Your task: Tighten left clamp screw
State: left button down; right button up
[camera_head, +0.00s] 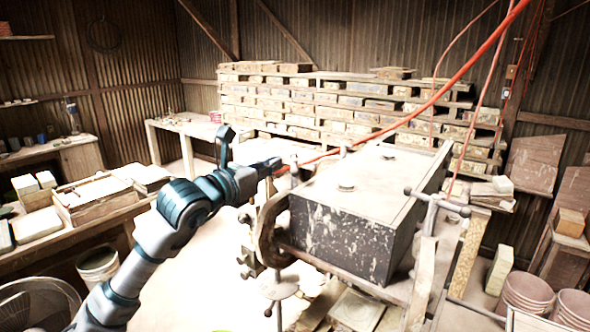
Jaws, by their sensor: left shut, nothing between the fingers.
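A dark, speckled tile press box (345,235) with a pale flat lid stands on a stand right of centre. A brown, C-shaped clamp (268,228) grips its left front corner, and a screw with a round plate (281,287) hangs below it. A clamp with a T-shaped handle (436,203) sits at the right side. My left arm rises from the lower left, and its gripper (275,165) is shut and empty, just left of the box's far left edge, above the C-shaped clamp. It looks apart from the clamp screw. My right gripper is not in view.
A bench with pale blocks and a wooden tray (97,206) runs along the left. Shelves stacked with tiles (340,106) stand behind. Buckets (528,292) stand at lower right. Bright floor is open left of the press.

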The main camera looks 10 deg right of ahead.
pick_arm(q)
jog(key=b+v, duration=0.4)
jog(key=v, duration=0.3)
jog(key=shift+a+b, duration=0.25)
jog(key=shift+b, duration=0.05)
